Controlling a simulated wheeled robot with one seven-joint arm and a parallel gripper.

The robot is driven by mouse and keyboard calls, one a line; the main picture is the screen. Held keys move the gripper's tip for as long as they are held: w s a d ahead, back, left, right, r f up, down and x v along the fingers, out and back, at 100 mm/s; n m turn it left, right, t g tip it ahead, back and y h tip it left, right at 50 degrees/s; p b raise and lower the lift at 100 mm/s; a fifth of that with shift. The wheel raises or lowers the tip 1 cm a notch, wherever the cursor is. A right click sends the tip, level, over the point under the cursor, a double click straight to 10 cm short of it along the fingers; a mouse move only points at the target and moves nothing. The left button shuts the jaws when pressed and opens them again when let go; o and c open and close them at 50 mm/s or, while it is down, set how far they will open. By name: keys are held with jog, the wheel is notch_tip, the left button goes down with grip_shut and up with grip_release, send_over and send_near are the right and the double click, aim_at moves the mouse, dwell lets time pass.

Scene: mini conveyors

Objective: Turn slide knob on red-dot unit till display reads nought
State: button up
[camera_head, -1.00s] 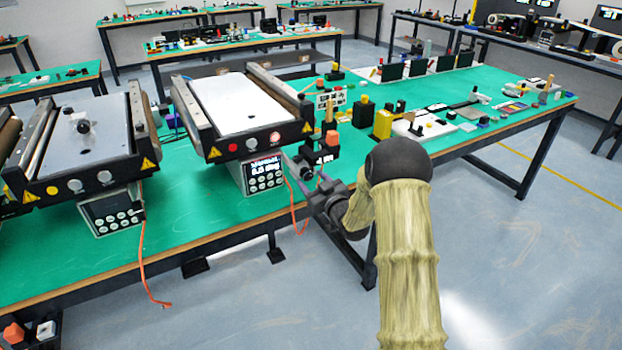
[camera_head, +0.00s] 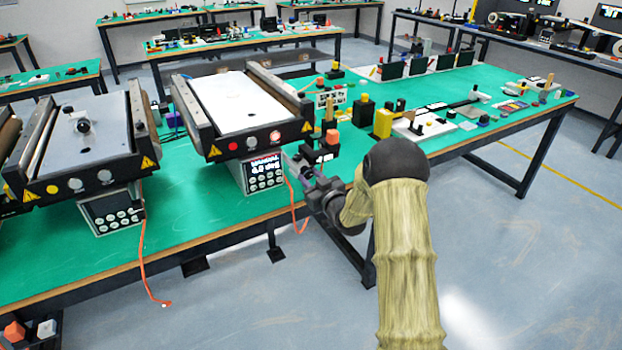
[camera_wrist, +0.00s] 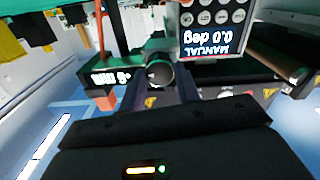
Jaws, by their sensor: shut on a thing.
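The red-dot unit (camera_head: 240,105) is a mini conveyor with a white top and a red dot (camera_head: 232,146) on its dark front. Its control box (camera_head: 262,174) hangs below, with round buttons and a lit display. In the wrist view the display (camera_wrist: 214,42) is upside down and reads MANUAL, 0.0 deg. A round dark knob (camera_wrist: 160,73) sits at the unit's right side. My gripper (camera_wrist: 160,88) is shut on this knob, one finger on each side. In the head view my gripper (camera_head: 312,181) is at the unit's front right corner and the knob is mostly hidden.
A similar conveyor unit with a yellow dot (camera_head: 52,190) stands to the left. An orange block (camera_head: 332,137) on a black holder is close above my gripper. A small lit readout (camera_wrist: 110,77) is beside the knob, too blurred to read. An orange cable hangs nearby.

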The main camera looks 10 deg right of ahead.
jog(key=shift+m, duration=0.4)
jog(key=m, duration=0.3)
jog(key=shift+d+m, duration=0.1)
jog(key=shift+m, duration=0.2)
jog(key=m, duration=0.4)
jog(key=shift+f+m, duration=0.1)
jog(key=shift+m, duration=0.2)
jog(key=m, duration=0.4)
jog(key=shift+d+f+p, duration=0.1)
jog(key=shift+p, duration=0.2)
jog(key=m, duration=0.4)
jog(key=shift+f+p, duration=0.1)
jog(key=shift+p, duration=0.2)
jog(key=m, duration=0.4)
jog(key=shift+f+m, duration=0.1)
jog(key=shift+m, duration=0.2)
jog(key=m, duration=0.3)
jog(key=shift+f+m, duration=0.15)
jog(key=shift+m, duration=0.15)
jog(key=m+b, duration=0.1)
jog(key=m, duration=0.4)
jog(key=shift+a+m+b, duration=0.2)
jog(key=shift+m+b, duration=0.4)
jog(key=shift+m, duration=1.1)
